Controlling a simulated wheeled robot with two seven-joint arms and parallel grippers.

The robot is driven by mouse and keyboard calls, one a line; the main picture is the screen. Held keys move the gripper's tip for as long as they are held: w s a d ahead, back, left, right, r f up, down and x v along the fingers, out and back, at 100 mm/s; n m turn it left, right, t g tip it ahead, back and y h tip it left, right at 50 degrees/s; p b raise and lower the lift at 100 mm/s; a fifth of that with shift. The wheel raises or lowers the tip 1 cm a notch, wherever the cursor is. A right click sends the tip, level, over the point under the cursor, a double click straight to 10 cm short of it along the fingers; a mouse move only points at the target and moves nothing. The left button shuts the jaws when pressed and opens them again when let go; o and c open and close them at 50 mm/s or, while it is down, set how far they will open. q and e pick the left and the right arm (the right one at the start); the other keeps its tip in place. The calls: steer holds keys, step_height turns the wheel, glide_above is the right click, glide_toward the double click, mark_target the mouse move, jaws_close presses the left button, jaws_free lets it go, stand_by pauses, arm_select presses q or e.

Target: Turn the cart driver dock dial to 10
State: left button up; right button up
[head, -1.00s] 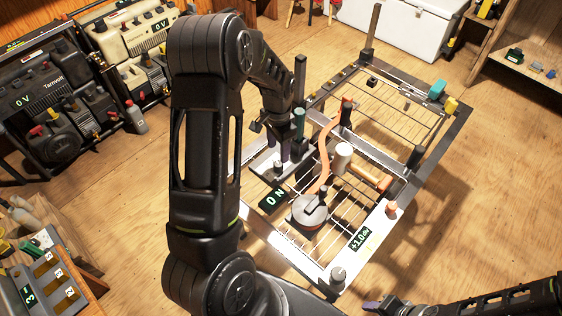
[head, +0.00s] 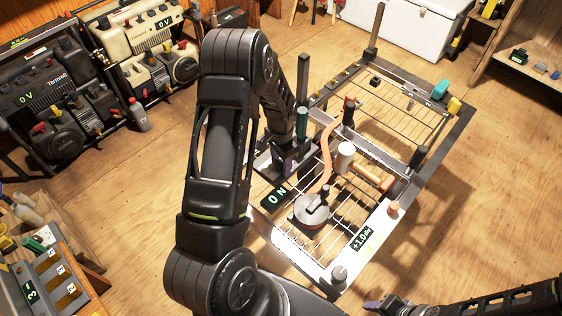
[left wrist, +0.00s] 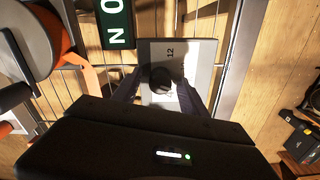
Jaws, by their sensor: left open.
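My left gripper (head: 284,168) is low over the left edge of the wire-rack cart (head: 345,284). In the left wrist view its fingers (left wrist: 158,92) are open, one on each side of a small dark round knob (left wrist: 160,76). The knob stands on a pale grey plate (left wrist: 202,58) marked 12. I cannot tell whether the fingers touch the knob, and its pointer is not clear. A display (left wrist: 115,22) beside the plate reads 0 N; it also shows in the head view (head: 276,196). My right gripper (head: 378,304) is at the bottom right, its opening unclear.
A round orange-and-grey piece with a dark handle (head: 312,208) stands on the cart near the display. A white cylinder (head: 345,155) and an orange hose (head: 328,160) are close by. A panel reads +1.0 (head: 362,238). Open wooden floor (head: 480,220) lies to the right.

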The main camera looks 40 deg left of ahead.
arm_select(q)
steer(key=shift+c, duration=0.5)
jaws_close()
steer(key=shift+n, duration=0.4)
steer(key=n+b, duration=0.1)
steer(key=n, duration=0.2)
steer(key=shift+n, duration=0.3)
steer(key=shift+n+b, duration=0.3)
steer(key=shift+n, duration=1.9)
